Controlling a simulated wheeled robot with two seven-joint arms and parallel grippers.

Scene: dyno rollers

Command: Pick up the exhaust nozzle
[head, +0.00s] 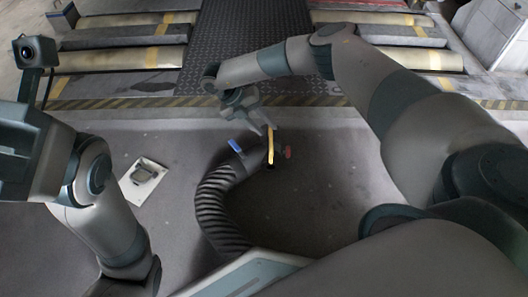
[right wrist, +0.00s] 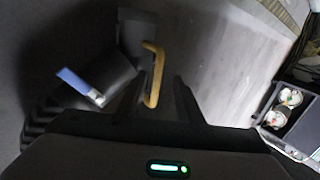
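The exhaust nozzle (head: 249,158) is a dark tube end on a black ribbed hose, low over the grey floor. It has a yellow handle (head: 270,147), a blue clip (head: 235,146) and a small red part (head: 287,152). My right gripper (head: 265,127) is just above the yellow handle. In the right wrist view, the fingers (right wrist: 165,92) stand apart, with the yellow handle (right wrist: 153,75) between or just beyond them; contact cannot be told. The blue clip (right wrist: 78,84) is to the left there. My left arm is at the left; its gripper is out of view.
The ribbed hose (head: 216,208) curves down towards my base. A light plate with a small dark item (head: 143,181) lies on the floor at left. A yellow-black striped edge (head: 150,103) and rollers (head: 125,58) lie beyond. A dark box with round items (right wrist: 288,115) shows at right in the wrist view.

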